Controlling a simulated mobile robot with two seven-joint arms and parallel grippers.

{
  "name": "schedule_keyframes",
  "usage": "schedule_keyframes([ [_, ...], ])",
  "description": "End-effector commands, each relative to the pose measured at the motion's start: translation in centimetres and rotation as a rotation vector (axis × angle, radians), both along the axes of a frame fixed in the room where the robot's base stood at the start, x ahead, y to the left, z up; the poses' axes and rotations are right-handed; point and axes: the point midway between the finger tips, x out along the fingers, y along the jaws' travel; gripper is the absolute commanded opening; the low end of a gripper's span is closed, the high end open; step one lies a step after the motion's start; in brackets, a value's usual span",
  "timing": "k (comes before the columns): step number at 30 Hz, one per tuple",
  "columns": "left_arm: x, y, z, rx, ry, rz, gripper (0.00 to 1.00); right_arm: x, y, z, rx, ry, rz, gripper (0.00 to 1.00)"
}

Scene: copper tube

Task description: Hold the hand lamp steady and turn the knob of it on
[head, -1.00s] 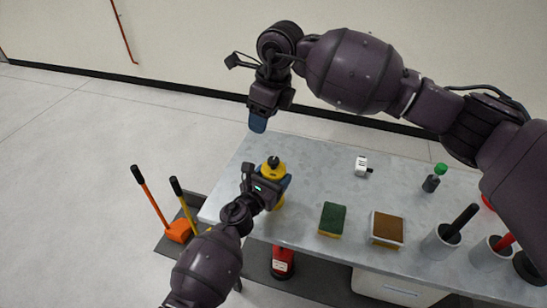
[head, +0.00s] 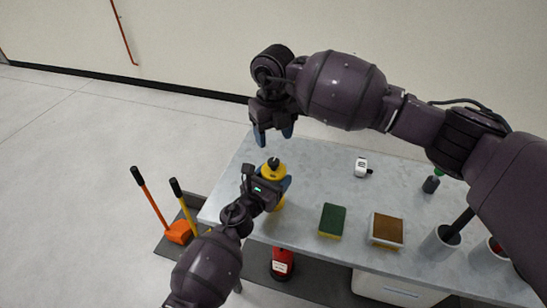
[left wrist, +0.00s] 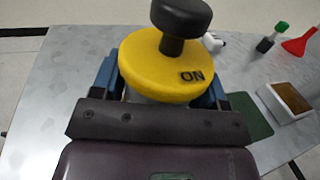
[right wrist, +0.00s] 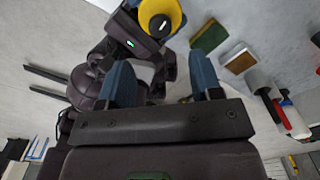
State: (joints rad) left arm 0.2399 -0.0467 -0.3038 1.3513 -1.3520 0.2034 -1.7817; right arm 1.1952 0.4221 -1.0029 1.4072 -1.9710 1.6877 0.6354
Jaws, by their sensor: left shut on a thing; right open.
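The hand lamp (head: 272,172) stands on the left end of the grey table. It has a yellow top marked "ON" and a black knob (left wrist: 181,17) on a short stem. My left gripper (head: 270,188) is shut around the lamp's body, with blue fingers on both sides below the yellow top. My right gripper (head: 273,134) is open and empty, above and just behind the lamp in the head view. In the right wrist view the yellow top (right wrist: 160,17) lies beyond the open blue fingers (right wrist: 161,82). The lamp's lower body is mostly hidden.
On the table (head: 310,165) are a green sponge (head: 332,219), a brown sponge in a white tray (head: 386,229), a small white device (head: 362,167) and a green-capped bottle (head: 432,183). Cups with handled tools stand at the right. Orange and yellow handles (head: 150,200) stand on the floor left.

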Motion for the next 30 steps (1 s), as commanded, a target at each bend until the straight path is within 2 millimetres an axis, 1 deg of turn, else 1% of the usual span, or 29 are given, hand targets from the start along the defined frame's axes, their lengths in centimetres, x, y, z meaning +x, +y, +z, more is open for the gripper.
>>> schedule_keyframes([
  [1,0.0,0.0,0.0,0.001,-0.001,0.000,0.34,-0.1,0.0,-1.1,0.000,0.003,0.000,0.59],
  [9,0.0,0.0,0.0,0.001,0.000,0.000,0.34,-0.1,0.0,-5.5,0.000,0.002,0.001,0.59],
  [15,0.0,0.0,0.0,0.001,0.000,0.000,0.34,0.0,0.0,-7.5,0.000,0.001,0.001,0.59],
  [19,0.0,0.0,0.0,0.001,0.000,0.000,0.34,0.0,0.0,-8.1,0.000,0.000,0.002,0.59],
  [27,0.0,0.0,0.0,0.001,0.000,0.000,0.34,0.0,0.0,-8.2,0.000,-0.001,0.002,0.59],
  [28,0.0,0.0,0.0,0.001,0.000,0.000,0.34,0.0,0.0,-8.2,0.000,-0.001,0.003,0.56],
  [30,0.0,0.0,0.0,0.001,0.000,0.000,0.34,0.0,0.0,-8.2,0.000,-0.001,0.002,0.45],
])
